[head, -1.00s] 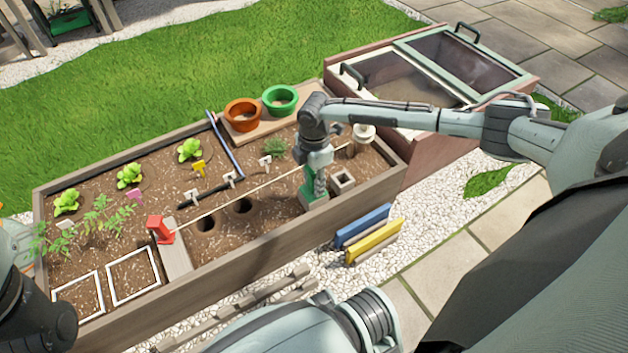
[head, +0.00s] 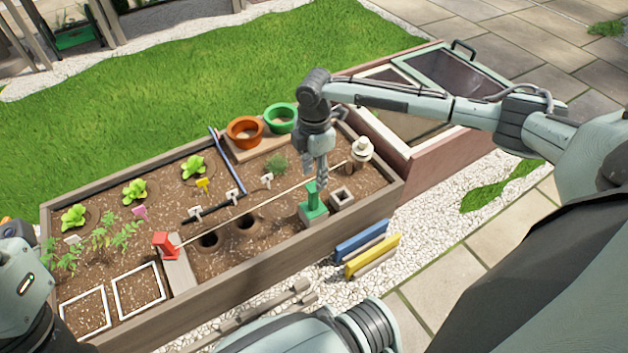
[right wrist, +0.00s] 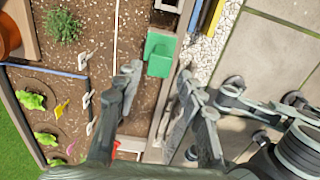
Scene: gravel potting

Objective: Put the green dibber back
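The green dibber (head: 312,195) stands upright near the front right of the planter bed, with a green block (head: 313,215) at its foot. I cannot tell where dibber and block part, and anything below the soil is hidden. In the right wrist view the green piece (right wrist: 160,52) lies beyond my fingertips. My right gripper (head: 319,172) is above the dibber, fingers pointing down. In the right wrist view its two fingers (right wrist: 160,78) are apart with nothing between them. My left gripper is out of view; only part of that arm shows at the left.
A grey square socket (head: 342,197) stands just right of the green block. A string runs from a red peg (head: 165,245) to a pale post (head: 361,150). Two soil holes (head: 246,222) lie left. Blue (head: 361,240) and yellow (head: 372,256) boards stand outside the front wall.

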